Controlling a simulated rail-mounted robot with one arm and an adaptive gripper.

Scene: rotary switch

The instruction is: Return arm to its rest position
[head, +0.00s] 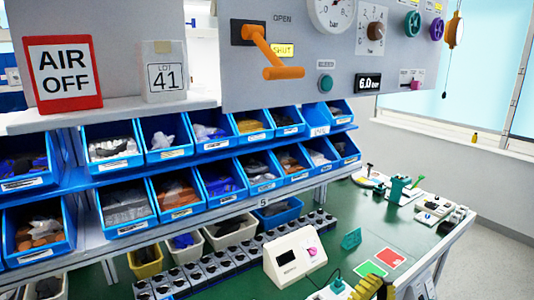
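Two yellow ribbed pieces at the bottom right of the head view look like the fingers of my gripper (410,264). The rest of my arm is mostly out of frame. The grey control panel (290,90) is high above, well away from the gripper. Its rotary switch (375,31) has a brown knob on a pale dial plate. The orange lever (283,72) hangs down beside a yellow SHUT label.
Blue bins (110,148) fill two shelf rows on the left. A white device (295,256) with a pink knob stands on the green bench (345,238). Red and green cards lie beside it. An AIR OFF sign (63,74) and LOT 41 block (163,72) stand on the top shelf.

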